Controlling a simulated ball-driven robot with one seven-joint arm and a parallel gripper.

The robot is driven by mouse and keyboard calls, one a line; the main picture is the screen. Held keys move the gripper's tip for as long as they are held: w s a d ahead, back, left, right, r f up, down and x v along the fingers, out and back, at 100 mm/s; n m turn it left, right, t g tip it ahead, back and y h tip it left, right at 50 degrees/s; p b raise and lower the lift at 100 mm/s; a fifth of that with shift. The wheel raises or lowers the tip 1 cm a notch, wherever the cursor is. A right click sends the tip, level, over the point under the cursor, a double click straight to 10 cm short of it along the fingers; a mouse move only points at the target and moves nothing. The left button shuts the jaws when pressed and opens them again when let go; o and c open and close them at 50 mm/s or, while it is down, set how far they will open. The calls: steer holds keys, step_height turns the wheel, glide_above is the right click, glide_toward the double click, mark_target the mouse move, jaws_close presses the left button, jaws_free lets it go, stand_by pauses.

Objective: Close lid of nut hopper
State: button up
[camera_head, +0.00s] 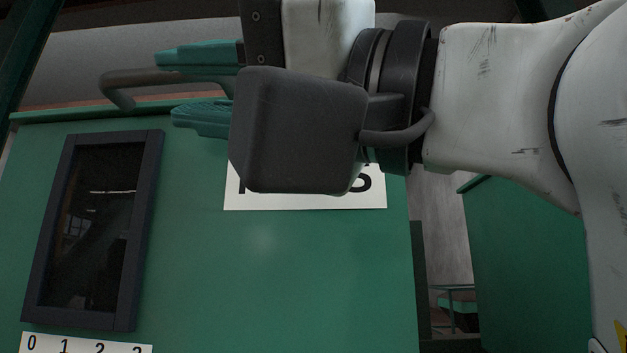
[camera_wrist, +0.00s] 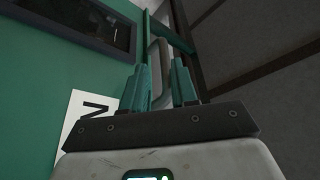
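The green nut hopper (camera_head: 280,270) fills the lower left and middle of the head view, with a dark-framed window and a partly covered white label. A thin green edge (camera_head: 60,115) runs along its top; I cannot tell how far the lid is open. A grey bar handle (camera_head: 122,77) stands out at this top edge. My gripper (camera_head: 166,86) is open, its teal fingers one above and one below the bar. In the wrist view the handle (camera_wrist: 158,68) shows between the two spread fingers (camera_wrist: 160,80), with gaps beside it. The handle's right end is hidden behind my gripper.
The dark-framed window (camera_head: 92,230) and a number scale (camera_head: 86,343) are on the hopper front. Another green box (camera_head: 530,260) stands at the right. A pale grey bag-like surface (camera_head: 150,55) is behind and above the hopper.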

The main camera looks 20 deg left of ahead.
steer(key=v, duration=0.7)
stand_by(0.5)
